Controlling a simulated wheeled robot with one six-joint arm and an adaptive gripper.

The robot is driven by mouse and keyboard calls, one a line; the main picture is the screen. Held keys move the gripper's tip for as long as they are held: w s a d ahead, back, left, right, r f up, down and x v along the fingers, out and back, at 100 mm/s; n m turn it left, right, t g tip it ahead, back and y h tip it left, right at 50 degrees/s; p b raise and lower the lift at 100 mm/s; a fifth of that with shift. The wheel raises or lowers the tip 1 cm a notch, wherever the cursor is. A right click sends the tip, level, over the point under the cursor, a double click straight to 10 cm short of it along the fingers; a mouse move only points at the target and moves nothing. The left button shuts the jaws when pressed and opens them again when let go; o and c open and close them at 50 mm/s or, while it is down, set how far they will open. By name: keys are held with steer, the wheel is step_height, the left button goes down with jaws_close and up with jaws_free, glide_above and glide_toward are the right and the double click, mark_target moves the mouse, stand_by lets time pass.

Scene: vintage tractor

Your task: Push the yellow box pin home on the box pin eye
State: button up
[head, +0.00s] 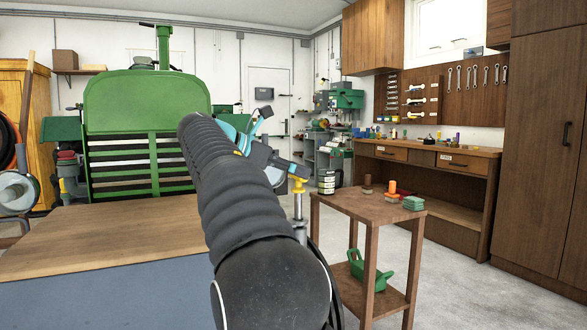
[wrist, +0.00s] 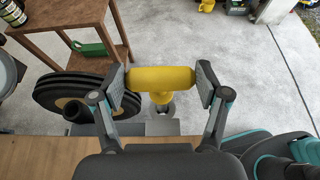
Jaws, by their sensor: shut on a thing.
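The yellow box pin (wrist: 161,78) lies across the wrist view as a thick yellow bar with a short yellow stem under its middle. My gripper (wrist: 161,84) is shut on the bar, with one grey pad at each end. The box pin eye (wrist: 166,111) seems to be the grey metal part just under the stem, at the edge of a grey plate. How deep the stem sits in it I cannot tell. In the head view the yellow pin (head: 297,185) shows above a grey upright (head: 298,208), right of my arm, which hides much of the gripper.
A wooden deck (head: 110,235) fills the left front. A small wooden side table (head: 345,204) with tins and blocks stands close on the right. A dark wheel (wrist: 75,96) is left of the gripper. The concrete floor (wrist: 255,65) beyond is mostly clear.

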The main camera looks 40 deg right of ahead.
mark_target(294, 192)
steer(key=shift+f+b, duration=1.5)
steer(key=shift+f, duration=1.6)
steer(key=o, duration=1.3)
steer(key=v, duration=1.2)
